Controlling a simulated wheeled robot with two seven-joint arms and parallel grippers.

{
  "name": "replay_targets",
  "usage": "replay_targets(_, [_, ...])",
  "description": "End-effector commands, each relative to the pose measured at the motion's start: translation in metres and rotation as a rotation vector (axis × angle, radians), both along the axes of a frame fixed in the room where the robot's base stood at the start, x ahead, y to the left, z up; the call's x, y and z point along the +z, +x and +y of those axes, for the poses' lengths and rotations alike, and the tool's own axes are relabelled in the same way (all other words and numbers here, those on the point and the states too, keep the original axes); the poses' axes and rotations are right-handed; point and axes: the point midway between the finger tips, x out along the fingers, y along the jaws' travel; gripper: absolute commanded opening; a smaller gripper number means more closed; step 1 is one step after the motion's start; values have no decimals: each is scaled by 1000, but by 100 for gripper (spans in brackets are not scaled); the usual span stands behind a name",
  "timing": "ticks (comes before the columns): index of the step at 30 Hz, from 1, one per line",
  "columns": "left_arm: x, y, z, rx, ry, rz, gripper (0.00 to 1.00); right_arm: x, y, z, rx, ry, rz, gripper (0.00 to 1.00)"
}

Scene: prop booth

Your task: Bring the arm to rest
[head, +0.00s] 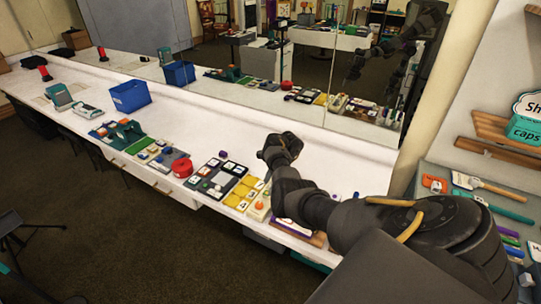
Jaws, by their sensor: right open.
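My right arm comes in from the lower right and reaches over the long white counter (305,150). My right gripper (265,153) is at its far end, small and dark, above the counter and apart from the things on it. It is open, and I see nothing held in it. My left gripper is not in view.
A mirror runs behind the counter. A shelf with tools (483,184) stands at right. The counter's back strip is mostly clear.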

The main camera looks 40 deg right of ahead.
Motion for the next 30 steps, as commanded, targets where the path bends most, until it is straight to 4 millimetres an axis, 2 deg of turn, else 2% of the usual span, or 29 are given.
replay_targets(5, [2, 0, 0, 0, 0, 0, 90, 8, -2, -3, -1, 0, 0, 52])
replay_targets(23, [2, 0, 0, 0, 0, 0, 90, 5, -5, -5, 12, -15, 0, 52])
replay_targets(26, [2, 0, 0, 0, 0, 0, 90, -8, -19, -12, 83, -89, -1, 52])
replay_targets(30, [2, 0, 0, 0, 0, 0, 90, -34, -58, -23, 340, -297, -6, 52])
